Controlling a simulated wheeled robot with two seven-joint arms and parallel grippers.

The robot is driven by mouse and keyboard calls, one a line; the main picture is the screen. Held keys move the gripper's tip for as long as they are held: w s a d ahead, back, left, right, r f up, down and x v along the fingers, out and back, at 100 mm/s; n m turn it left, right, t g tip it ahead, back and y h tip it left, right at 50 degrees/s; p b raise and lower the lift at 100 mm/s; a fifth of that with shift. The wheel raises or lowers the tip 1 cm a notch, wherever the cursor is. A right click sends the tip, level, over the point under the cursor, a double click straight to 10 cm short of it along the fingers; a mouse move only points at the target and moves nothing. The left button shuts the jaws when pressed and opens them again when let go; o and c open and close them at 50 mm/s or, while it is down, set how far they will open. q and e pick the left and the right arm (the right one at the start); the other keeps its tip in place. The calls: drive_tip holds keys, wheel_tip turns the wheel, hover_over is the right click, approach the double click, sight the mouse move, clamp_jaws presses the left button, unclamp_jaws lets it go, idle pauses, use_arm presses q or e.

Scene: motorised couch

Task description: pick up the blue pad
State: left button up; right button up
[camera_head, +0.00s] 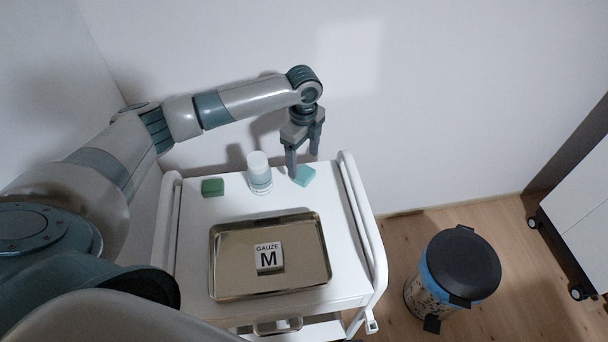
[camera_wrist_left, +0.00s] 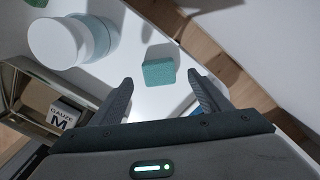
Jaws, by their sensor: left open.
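The blue pad (camera_head: 304,176) is a small light-blue block lying on the white cart top (camera_head: 200,215), near its back right. In the left wrist view the pad (camera_wrist_left: 159,74) lies ahead of and between the two fingertips, apart from them. My left gripper (camera_head: 303,160) points down above the pad, open and empty; in the wrist view its fingers (camera_wrist_left: 160,82) are spread wide. One finger comes close to the pad's left edge in the head view; I cannot tell the exact height gap. My right gripper is not in view.
A white bottle (camera_head: 259,174) stands just left of the pad. A green block (camera_head: 212,187) lies further left. A metal tray (camera_head: 225,290) holding a gauze box (camera_head: 268,257) is in front. The cart's white rail (camera_head: 362,215) is at right; a bin (camera_head: 455,268) stands on the floor.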

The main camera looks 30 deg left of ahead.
sight(304, 172)
use_arm(q)
drive_tip(key=shift+f, duration=0.1)
drive_tip(key=shift+d+f+p, duration=0.1)
drive_tip(key=shift+f+p, duration=0.15)
drive_tip(key=shift+p, duration=0.1)
drive_tip(key=shift+s+d+f+p, duration=0.15)
drive_tip(key=shift+f+p, duration=0.6)
drive_tip(key=shift+f, duration=1.5)
drive_tip(key=c, duration=1.2)
drive_tip(key=shift+r, duration=0.1)
